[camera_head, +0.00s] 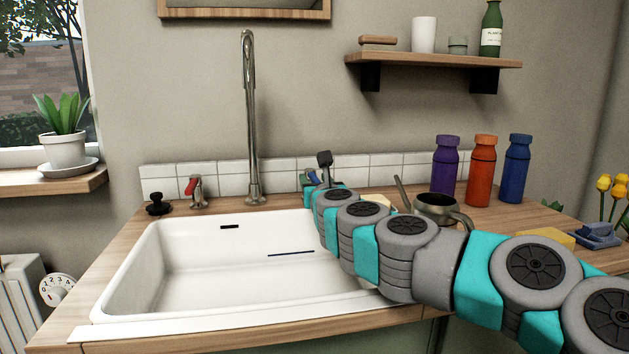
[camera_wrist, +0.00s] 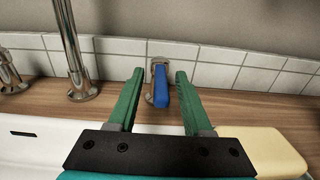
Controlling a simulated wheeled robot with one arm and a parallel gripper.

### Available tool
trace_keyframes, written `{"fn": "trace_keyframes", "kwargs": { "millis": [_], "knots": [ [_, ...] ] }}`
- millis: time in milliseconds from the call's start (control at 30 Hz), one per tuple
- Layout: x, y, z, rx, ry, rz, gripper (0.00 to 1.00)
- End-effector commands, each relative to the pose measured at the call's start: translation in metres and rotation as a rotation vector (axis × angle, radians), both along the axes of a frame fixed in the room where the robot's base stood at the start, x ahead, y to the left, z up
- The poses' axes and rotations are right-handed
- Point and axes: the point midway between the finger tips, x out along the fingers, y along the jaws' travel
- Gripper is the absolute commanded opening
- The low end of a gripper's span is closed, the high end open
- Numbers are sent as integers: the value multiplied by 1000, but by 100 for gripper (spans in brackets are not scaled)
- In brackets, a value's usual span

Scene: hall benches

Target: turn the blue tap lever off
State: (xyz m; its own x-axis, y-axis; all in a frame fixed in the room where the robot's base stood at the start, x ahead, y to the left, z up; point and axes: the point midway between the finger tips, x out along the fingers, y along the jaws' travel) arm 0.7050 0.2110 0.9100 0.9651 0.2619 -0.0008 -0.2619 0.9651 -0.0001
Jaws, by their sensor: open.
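The blue tap lever (camera_wrist: 161,88) stands on a metal tap base at the back of the counter. In the wrist view it lies between the two green fingers of my gripper (camera_wrist: 155,82), which are open with a gap on each side of it. In the head view my arm hides most of the blue lever; a bit of blue (camera_head: 313,177) shows by my gripper (camera_head: 322,172). The tall metal spout (camera_head: 250,120) rises left of it.
A white sink (camera_head: 200,262) lies in front. A red tap lever (camera_head: 192,185) and a black plug (camera_head: 157,204) are at its left. A metal pot (camera_head: 437,208), a purple bottle (camera_head: 445,164), an orange bottle (camera_head: 481,170) and a blue bottle (camera_head: 515,168) stand right. A shelf (camera_head: 430,60) hangs above.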

Motion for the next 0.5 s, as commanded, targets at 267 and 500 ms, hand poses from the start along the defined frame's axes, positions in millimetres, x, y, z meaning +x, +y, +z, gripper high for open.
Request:
{"fn": "trace_keyframes", "kwargs": {
  "millis": [267, 500],
  "knots": [
    [-30, -8, -1, 1, -1, 1, 50],
    [-60, -16, -1, 1, 0, 1, 50]
  ]
}}
